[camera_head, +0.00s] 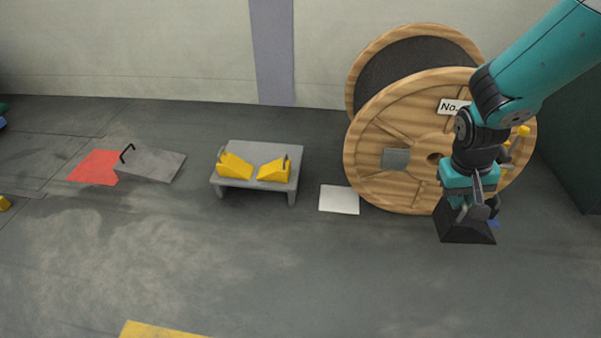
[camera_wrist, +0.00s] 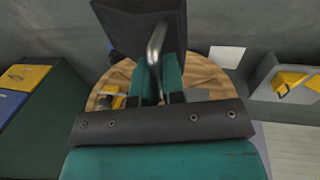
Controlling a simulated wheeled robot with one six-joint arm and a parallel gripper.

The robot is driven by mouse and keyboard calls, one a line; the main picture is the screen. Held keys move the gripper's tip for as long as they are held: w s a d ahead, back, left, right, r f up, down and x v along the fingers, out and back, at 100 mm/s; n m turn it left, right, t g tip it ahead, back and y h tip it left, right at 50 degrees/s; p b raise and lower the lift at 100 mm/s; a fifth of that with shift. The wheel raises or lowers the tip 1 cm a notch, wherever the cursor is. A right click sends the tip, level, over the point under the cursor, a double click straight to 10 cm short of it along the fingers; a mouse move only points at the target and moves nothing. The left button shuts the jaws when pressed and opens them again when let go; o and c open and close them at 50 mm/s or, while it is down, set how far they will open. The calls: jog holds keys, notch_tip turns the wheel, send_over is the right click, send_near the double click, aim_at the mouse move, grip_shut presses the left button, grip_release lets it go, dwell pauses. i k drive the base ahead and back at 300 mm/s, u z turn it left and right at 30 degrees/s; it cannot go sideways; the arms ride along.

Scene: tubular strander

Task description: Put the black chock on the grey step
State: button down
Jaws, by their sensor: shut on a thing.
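The black chock (camera_head: 465,226) is a dark wedge block in front of the wooden reel's lower right. My gripper (camera_head: 474,204) is shut on it from above, on its metal handle. In the wrist view the chock (camera_wrist: 125,28) and its handle show between the teal fingers (camera_wrist: 160,75). I cannot tell whether its underside touches the floor. The grey step (camera_head: 229,151) is a low bench left of the reel, well to the left of my gripper. Two yellow chocks (camera_head: 235,167) (camera_head: 272,171) stand on its top. The step also shows at the wrist view's right (camera_wrist: 268,108).
The large wooden reel (camera_head: 390,185) stands behind my gripper. A white floor patch (camera_head: 339,200) lies between step and reel. A grey plate with a black handle (camera_head: 150,164) overlaps a red patch (camera_head: 93,168) at left. A dark green cabinet (camera_head: 570,150) is at right. The front floor is mostly clear.

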aim_at(244, 152)
jog(key=u, duration=1.45)
jog(key=i, duration=0.95)
jog(key=u, duration=0.45)
jog(key=i, duration=0.9)
jog(key=z, duration=0.8)
jog(key=i, duration=0.8)
jog(key=z, duration=1.15)
jog(key=i, duration=0.2)
jog(key=z, duration=0.1)
